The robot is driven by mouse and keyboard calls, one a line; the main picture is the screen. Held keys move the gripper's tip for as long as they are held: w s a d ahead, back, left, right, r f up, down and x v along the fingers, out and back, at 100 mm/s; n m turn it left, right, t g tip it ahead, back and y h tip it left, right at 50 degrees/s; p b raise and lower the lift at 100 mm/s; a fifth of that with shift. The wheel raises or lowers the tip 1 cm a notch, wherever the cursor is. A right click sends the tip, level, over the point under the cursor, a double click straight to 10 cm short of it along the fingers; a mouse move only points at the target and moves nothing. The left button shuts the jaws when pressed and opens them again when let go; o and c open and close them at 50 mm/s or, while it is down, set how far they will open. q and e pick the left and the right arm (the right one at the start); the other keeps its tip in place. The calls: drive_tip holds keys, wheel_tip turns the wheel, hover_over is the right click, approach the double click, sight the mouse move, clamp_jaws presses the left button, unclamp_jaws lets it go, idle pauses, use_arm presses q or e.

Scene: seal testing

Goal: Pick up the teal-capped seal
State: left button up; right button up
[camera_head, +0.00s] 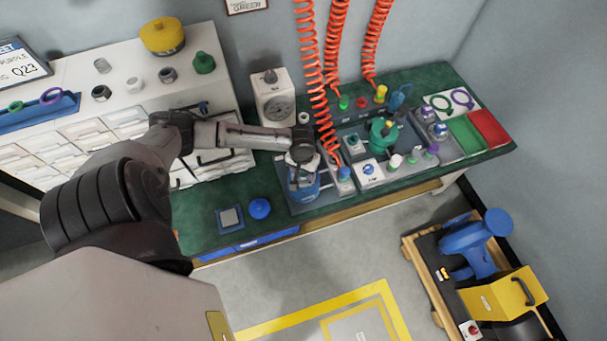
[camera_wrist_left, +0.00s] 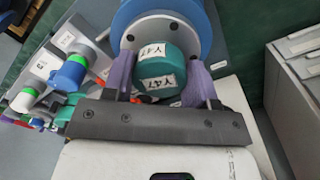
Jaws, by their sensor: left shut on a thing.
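The teal-capped seal (camera_wrist_left: 168,75) shows in the left wrist view, its cap marked Y47. It sits at the grey face of a round blue housing (camera_wrist_left: 203,22). My left gripper (camera_wrist_left: 160,85) has its purple fingers on both sides of the cap and is shut on it. In the head view my left gripper (camera_head: 302,158) is above the blue housing (camera_head: 303,188) on the green bench, and hides the seal. I cannot tell whether the seal is clear of the housing. My right gripper is not in view.
A green-topped device (camera_head: 383,132) and small valves stand to the right. Red coiled hoses (camera_head: 318,75) hang close to my gripper. A dial scale (camera_head: 273,98) stands behind it. A blue knob (camera_head: 260,208) and grey square pad (camera_head: 230,218) lie on the bench at left.

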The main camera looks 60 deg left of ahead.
use_arm(q)
drive_tip(key=c, duration=0.3)
drive_tip(key=shift+r, duration=0.15)
drive_tip(key=shift+c, duration=0.2)
drive_tip(key=shift+r+p, duration=0.3)
drive_tip(key=shift+r, duration=0.3)
drive_tip(key=r, duration=0.1)
drive_tip(key=r+p, duration=0.1)
drive_tip(key=r, duration=0.1)
drive_tip(key=shift+w+d+r, duration=0.1)
drive_tip(key=shift+w+r, duration=0.05)
drive_tip(key=shift+w, duration=0.25)
drive_tip(key=w+d+r+p, duration=0.3)
drive_tip(key=w+r+p, duration=0.5)
drive_tip(key=w+r, duration=0.2)
drive_tip(key=shift+d+r, duration=0.3)
drive_tip(key=shift+r, duration=0.35)
